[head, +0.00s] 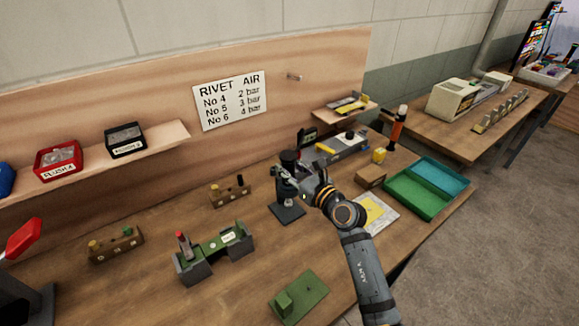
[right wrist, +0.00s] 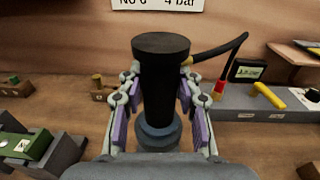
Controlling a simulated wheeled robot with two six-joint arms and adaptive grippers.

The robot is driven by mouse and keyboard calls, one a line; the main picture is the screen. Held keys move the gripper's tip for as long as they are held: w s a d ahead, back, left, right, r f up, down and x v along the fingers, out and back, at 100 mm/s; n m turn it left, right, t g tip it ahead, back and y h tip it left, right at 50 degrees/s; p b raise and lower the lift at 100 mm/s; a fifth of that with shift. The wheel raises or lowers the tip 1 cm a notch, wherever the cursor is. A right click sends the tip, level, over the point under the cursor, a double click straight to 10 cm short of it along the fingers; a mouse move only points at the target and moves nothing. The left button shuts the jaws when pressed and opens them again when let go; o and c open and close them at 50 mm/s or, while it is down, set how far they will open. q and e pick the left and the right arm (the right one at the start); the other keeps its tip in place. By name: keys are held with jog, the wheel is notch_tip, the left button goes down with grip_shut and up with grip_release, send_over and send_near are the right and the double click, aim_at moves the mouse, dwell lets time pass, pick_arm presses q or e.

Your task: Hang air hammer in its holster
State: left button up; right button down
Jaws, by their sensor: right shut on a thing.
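My right gripper (head: 290,178) is shut on the black air hammer (head: 288,157), with one finger on each side of its body. In the right wrist view the air hammer (right wrist: 161,75) stands about upright between the purple finger pads of the gripper (right wrist: 158,105). A brass fitting and a black hose (right wrist: 222,56) run off its right side. A dark stand (head: 287,213) with a flat base, perhaps the holster, lies under the gripper. A blue-grey ring (right wrist: 158,136) shows around or below the hammer's lower end. Whether the hammer is seated there is hidden. My left gripper is out of view.
A green fixture on grey blocks (head: 215,252) and a small wooden block with pegs (head: 230,191) stand to the left. A green plate (head: 298,296) lies in front. A grey tool unit (head: 342,147), a cardboard box (head: 370,177) and a green tray (head: 415,190) are right.

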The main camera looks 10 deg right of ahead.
jog(key=shift+r, duration=0.15)
jog(key=c, duration=0.8)
grip_release()
jog(key=shift+c, duration=0.2)
jog(key=shift+s, duration=0.15)
jog(key=v, duration=1.1)
jog(key=shift+s, duration=0.35)
jog(key=shift+d, duration=0.2)
